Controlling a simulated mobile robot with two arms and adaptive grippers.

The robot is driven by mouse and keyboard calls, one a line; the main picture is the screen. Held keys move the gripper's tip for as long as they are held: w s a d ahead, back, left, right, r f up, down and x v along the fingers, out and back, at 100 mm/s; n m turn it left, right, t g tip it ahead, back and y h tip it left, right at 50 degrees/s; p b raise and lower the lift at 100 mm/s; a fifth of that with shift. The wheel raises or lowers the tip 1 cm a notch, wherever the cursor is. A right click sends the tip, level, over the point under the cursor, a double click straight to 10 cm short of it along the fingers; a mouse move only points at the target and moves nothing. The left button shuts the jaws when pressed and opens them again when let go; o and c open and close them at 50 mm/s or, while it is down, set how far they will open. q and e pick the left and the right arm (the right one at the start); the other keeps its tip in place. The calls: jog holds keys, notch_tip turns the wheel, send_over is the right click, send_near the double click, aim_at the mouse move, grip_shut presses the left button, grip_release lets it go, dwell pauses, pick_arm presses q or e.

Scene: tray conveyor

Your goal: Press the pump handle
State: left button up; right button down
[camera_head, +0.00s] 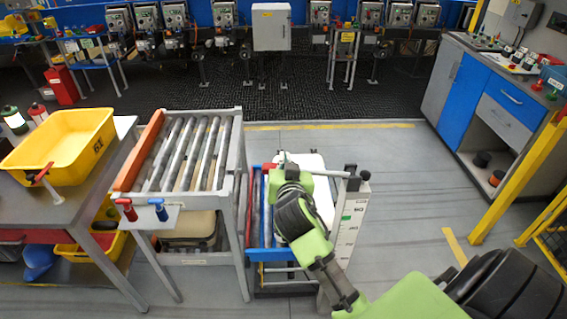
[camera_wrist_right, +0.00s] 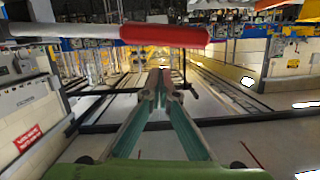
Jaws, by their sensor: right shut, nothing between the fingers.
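The pump handle (camera_head: 335,174) is a light bar reaching left from the top of the grey post of a low lift cart (camera_head: 352,215); its red end (camera_head: 268,166) shows past my gripper. In the right wrist view the handle's red grip (camera_wrist_right: 165,34) and pale bar cross the top of the picture. My right gripper (camera_wrist_right: 165,78) is shut and empty, with its tips just below the red grip in that picture. I cannot tell whether they touch it. In the head view the right gripper (camera_head: 283,160) is at the handle, partly hidden by its own wrist. My left gripper is not in view.
A roller conveyor (camera_head: 185,150) with red and blue levers stands left of the cart. A table (camera_head: 75,207) with a yellow bin (camera_head: 63,150) is farther left. A workbench (camera_head: 487,90) is at the right. Open floor (camera_head: 400,180) lies right of the cart.

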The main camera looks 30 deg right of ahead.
jog(key=shift+a+f, duration=0.25)
jog(key=shift+f, duration=1)
